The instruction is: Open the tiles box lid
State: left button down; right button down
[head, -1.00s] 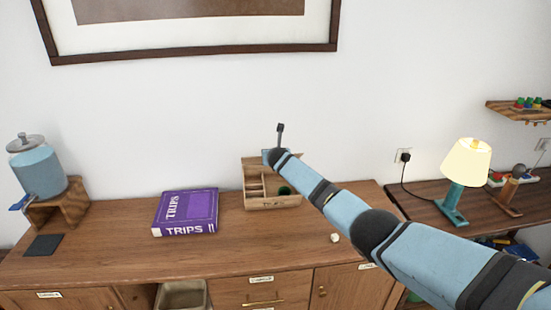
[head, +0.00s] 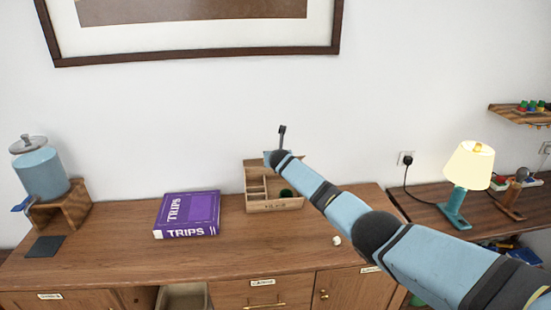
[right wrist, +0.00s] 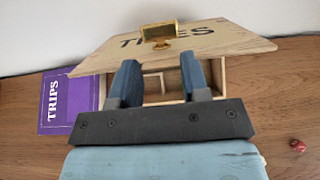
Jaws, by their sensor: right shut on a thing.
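The tiles box (head: 274,205) is a pale wooden box with compartments on the cabinet top, near the wall. Its lid (right wrist: 222,42), marked TILES, is raised and tilted in the right wrist view, with the open compartments showing below. A gold handle (right wrist: 159,34) sits on the lid. My left gripper is in neither view.
A purple TRIPS book (head: 187,213) lies left of the box. A drink dispenser (head: 42,173) on a wooden stand is at the far left. A small white piece (head: 337,240) lies right of the box. A lit lamp (head: 466,175) stands on the right-hand table.

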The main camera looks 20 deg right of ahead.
jog(key=shift+r, duration=0.15)
jog(key=c, duration=0.6)
grip_release()
jog(key=p+v, duration=0.1)
jog(key=v, duration=1.3)
jog(key=shift+d, duration=0.1)
